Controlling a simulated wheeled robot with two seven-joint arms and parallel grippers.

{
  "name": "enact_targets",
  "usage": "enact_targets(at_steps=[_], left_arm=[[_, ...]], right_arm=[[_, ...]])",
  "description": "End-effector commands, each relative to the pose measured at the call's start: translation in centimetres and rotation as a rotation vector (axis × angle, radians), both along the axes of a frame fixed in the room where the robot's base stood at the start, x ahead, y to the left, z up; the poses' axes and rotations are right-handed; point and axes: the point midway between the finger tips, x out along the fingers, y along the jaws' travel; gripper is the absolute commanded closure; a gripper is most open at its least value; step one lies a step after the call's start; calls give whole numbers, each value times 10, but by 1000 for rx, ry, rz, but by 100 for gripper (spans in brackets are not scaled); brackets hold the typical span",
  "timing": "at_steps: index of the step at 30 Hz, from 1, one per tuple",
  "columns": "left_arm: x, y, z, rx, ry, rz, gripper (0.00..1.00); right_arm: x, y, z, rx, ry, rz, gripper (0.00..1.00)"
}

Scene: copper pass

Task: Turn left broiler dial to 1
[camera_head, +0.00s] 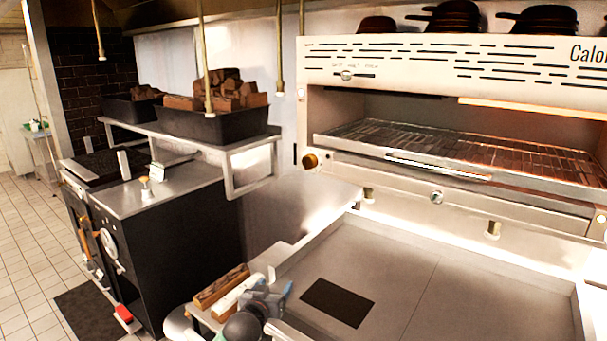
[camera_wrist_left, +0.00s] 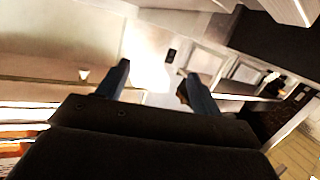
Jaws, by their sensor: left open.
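The broiler (camera_head: 450,130) is a steel unit at the back right with a wire rack in its opening. A brass-coloured round dial (camera_head: 310,161) sticks out at the left end of its front, below the rack. A paler round knob (camera_head: 437,197) sits near the middle of the lower front. I cannot read any numbers on them. My left gripper (camera_head: 274,292) is low at the bottom middle, below and in front of the brass dial and well apart from it. In the left wrist view its two blue fingers (camera_wrist_left: 158,82) are spread with nothing held. My right gripper is not seen.
A flat steel griddle surface (camera_head: 400,278) with a dark square lies below the broiler. Wood pieces (camera_head: 222,287) lie beside my left gripper. A shelf (camera_head: 180,135) carries black bins of firewood. Thin rods hang from above. The space before the dial looks clear.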

Motion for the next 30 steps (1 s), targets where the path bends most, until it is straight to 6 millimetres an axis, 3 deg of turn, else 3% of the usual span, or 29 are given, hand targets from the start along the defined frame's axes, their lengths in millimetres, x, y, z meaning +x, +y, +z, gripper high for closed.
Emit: enact_targets(at_steps=[9, 19, 24, 30], left_arm=[[80, -25, 103, -74, -251, -107, 34], [135, -43, 211, -132, -470, -254, 34], [148, -45, 244, -145, -530, -306, 34], [153, -48, 257, -151, -550, -327, 34]], right_arm=[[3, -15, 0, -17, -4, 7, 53], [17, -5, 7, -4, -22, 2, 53], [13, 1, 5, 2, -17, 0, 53], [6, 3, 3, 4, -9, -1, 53]])
